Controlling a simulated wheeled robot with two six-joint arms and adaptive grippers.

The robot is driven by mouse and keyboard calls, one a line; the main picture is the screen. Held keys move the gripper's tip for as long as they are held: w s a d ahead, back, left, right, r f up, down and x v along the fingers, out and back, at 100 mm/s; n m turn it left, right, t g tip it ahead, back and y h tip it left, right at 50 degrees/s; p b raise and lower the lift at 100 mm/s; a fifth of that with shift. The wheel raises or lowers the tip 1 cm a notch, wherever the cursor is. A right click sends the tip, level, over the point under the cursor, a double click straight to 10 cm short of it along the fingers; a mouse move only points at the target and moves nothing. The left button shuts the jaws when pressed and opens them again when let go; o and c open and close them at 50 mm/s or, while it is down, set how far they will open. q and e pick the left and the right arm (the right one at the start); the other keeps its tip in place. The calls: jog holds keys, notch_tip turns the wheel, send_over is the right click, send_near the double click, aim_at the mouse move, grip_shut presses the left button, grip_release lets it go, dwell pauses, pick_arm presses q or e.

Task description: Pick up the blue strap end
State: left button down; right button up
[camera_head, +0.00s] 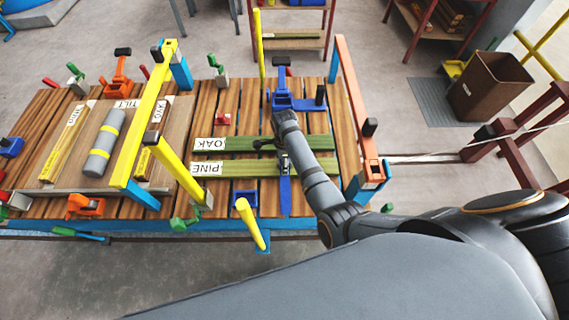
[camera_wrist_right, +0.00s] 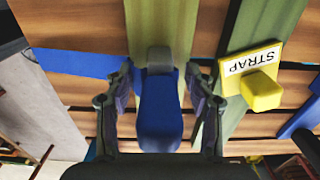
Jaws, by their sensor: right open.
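A blue strap end with a grey block at its far end (camera_wrist_right: 160,112) stands between my right fingers in the right wrist view. My right gripper (camera_wrist_right: 161,72) is open around it, with a gap on both sides. A flat blue strap (camera_wrist_right: 78,63) lies across the slats; in the head view, a blue strip (camera_head: 285,196) runs to the table's near edge. A yellow block with a STRAP label (camera_wrist_right: 258,82) is right of the gripper in the wrist view. In the head view my right arm partly covers this area. My left gripper is out of view.
Green boards labelled OAK (camera_head: 235,144) and PINE (camera_head: 240,169) lie beside the right gripper. A blue clamp (camera_head: 283,97) stands behind. An orange rail (camera_head: 355,105) and yellow bars (camera_head: 150,115) rise at the sides. A grey cylinder (camera_head: 104,143) lies at left.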

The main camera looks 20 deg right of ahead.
jog(key=shift+r, duration=0.1)
jog(key=shift+c, duration=1)
grip_shut()
jog(key=shift+r, duration=0.1)
jog(key=shift+r, duration=0.35)
jog(key=w+r+b, duration=0.5)
jog(key=w+r, duration=0.7)
jog(key=w, duration=0.2)
jog(key=shift+d, duration=0.15)
